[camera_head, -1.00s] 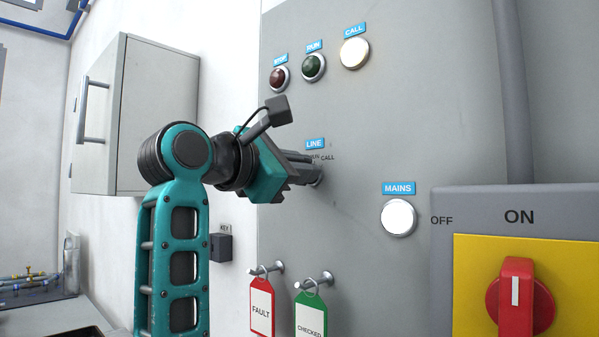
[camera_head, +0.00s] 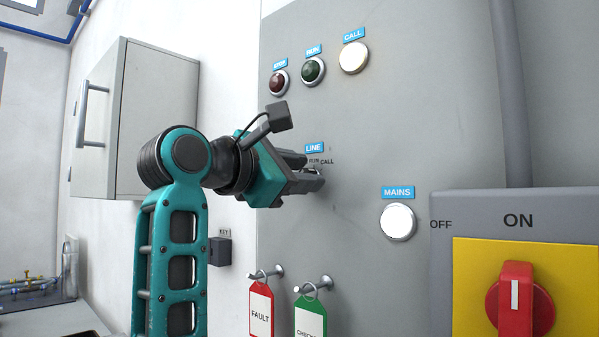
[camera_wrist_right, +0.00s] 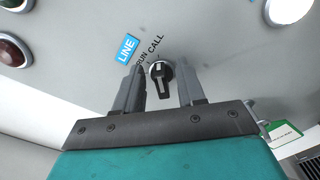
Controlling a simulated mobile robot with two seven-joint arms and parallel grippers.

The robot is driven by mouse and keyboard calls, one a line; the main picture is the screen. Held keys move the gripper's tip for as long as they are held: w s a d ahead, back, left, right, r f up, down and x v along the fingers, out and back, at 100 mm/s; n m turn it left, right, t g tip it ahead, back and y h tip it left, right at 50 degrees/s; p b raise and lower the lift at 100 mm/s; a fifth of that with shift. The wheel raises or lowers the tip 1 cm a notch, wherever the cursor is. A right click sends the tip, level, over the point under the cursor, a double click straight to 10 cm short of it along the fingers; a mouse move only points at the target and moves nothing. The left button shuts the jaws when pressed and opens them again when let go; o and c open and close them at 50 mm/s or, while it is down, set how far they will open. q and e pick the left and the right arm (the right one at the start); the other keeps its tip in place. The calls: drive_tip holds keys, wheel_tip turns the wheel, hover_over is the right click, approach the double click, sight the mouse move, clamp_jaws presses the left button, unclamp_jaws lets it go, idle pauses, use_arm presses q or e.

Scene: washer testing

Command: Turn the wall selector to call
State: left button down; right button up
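The wall selector (camera_wrist_right: 162,78) is a small black knob with a pale line on the grey panel, below the blue LINE label (camera_head: 314,148). In the right wrist view its bar stands nearly vertical, its upper end toward the CALL lettering (camera_wrist_right: 156,43). My right gripper (camera_wrist_right: 160,85) is open, one finger on each side of the knob, with a narrow gap showing on both sides. In the head view my right gripper (camera_head: 307,171) is at the panel and its fingers hide most of the knob. The CALL lamp (camera_head: 354,57) glows. My left gripper is not in view.
The STOP lamp (camera_head: 278,83) and RUN lamp (camera_head: 313,71) are dark; the MAINS lamp (camera_head: 398,221) is bright. FAULT (camera_head: 261,308) and CHECKED (camera_head: 310,316) tags hang below on pegs. A red rotary switch (camera_head: 517,300) is at lower right. A grey cabinet (camera_head: 150,120) is left.

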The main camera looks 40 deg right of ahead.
drive_tip(key=shift+a, duration=0.1)
drive_tip(key=s+a, duration=0.1)
drive_tip(key=a, duration=1.1)
drive_tip(key=shift+a+b, duration=0.3)
drive_tip(key=shift+b, duration=0.1)
